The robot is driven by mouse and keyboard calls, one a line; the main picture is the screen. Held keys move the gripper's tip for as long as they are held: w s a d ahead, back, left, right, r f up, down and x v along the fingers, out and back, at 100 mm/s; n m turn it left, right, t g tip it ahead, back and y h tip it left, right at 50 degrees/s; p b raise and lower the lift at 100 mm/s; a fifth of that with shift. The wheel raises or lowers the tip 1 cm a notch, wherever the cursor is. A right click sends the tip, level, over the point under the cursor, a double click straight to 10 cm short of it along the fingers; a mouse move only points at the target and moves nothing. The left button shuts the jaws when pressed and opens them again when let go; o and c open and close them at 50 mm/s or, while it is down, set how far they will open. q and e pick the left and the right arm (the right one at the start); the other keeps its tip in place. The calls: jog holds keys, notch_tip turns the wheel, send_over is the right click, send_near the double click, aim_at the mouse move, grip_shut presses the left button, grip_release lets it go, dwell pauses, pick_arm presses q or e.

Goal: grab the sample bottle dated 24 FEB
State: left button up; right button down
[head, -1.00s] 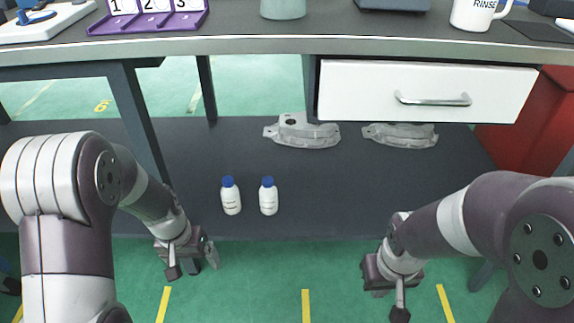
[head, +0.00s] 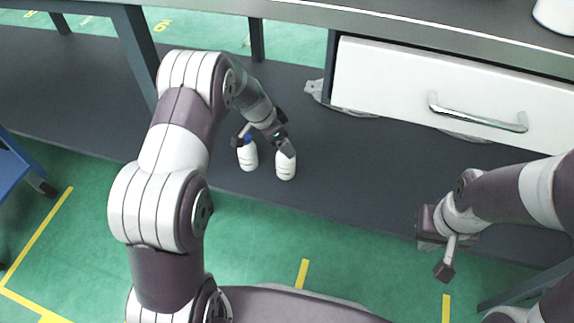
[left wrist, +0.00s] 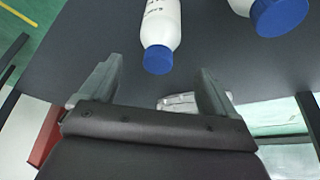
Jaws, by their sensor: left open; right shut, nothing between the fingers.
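Two white sample bottles with blue caps stand upright on the dark lower shelf, a left bottle (head: 248,156) and a right bottle (head: 286,166). My left gripper (head: 264,143) is open close by them and partly covers their caps in the head view. In the left wrist view, the right bottle (left wrist: 161,28) lies ahead of the gap between the open fingers, not gripped. The left bottle (left wrist: 277,14) is off to that picture's right, cut by the edge. Label print is too small or cut off to read the dates. My right gripper (head: 444,256) is shut and empty, away from the bottles.
The bench top (head: 395,24) and a white drawer (head: 400,85) with a metal handle overhang the shelf (head: 355,165). A table leg (head: 138,55) stands left of my left arm.

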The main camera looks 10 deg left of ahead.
aim_at(286, 160)
pick_arm(q)
jog(key=b+x, duration=0.4)
jog(key=x, duration=0.2)
jog(key=shift+s+f, duration=0.15)
jog(key=shift+d, duration=0.1)
grip_shut()
